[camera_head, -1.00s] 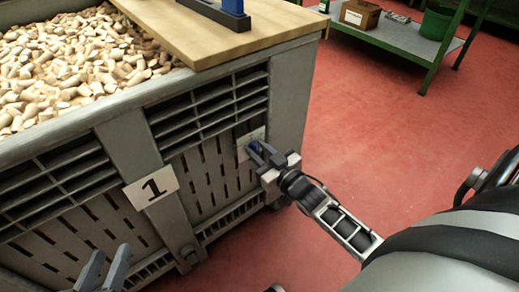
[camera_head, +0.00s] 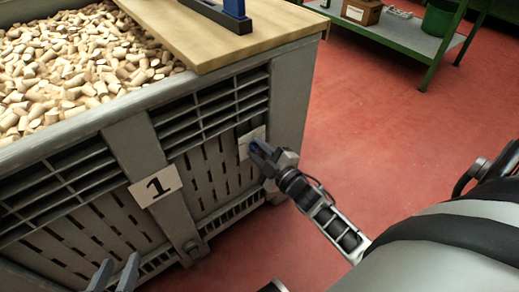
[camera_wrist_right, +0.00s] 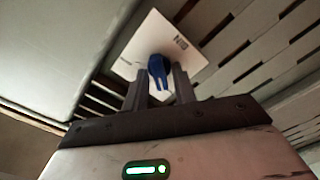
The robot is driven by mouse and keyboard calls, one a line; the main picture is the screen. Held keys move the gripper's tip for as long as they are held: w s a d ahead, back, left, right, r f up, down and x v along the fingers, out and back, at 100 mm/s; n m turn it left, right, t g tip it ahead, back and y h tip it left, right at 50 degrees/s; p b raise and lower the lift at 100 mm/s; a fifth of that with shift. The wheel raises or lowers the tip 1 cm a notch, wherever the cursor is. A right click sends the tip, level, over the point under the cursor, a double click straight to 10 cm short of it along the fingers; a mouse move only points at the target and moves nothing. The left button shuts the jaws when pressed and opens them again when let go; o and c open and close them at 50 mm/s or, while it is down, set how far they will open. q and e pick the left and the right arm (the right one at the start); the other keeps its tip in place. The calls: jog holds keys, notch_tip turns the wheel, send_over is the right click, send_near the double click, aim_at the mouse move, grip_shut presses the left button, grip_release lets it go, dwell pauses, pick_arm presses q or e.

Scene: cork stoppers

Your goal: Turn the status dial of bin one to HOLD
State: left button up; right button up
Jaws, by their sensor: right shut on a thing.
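Bin one is the large grey slatted crate (camera_head: 137,130) with a white "1" card (camera_head: 155,186) on its side. Its status plate (camera_head: 246,150) is a small white square near the right corner post; it also shows in the right wrist view (camera_wrist_right: 135,62), tilted, with small lettering partly hidden. The blue dial (camera_wrist_right: 157,67) sits on the plate between the fingers of my right gripper (camera_wrist_right: 159,88), which is shut on it. Which word the dial points to cannot be read. My left gripper (camera_head: 116,272) is at the lower left edge, fingers apart and empty.
Cork stoppers (camera_head: 75,65) fill the bin. A wooden board (camera_head: 215,35) lies across its top with a blue and dark item (camera_head: 225,14) on it. A green-framed shelf (camera_head: 400,35) stands behind. Red floor (camera_head: 385,125) right of the bin is clear.

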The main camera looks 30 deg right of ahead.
pick_arm(q)
jog(key=shift+w+r, duration=0.15)
jog(key=shift+r, duration=0.05)
pick_arm(e)
jog(key=shift+n, duration=0.6)
pick_arm(q)
jog(key=shift+r, duration=0.15)
pick_arm(e)
jog(key=o, duration=0.7)
jog(key=shift+s, duration=0.1)
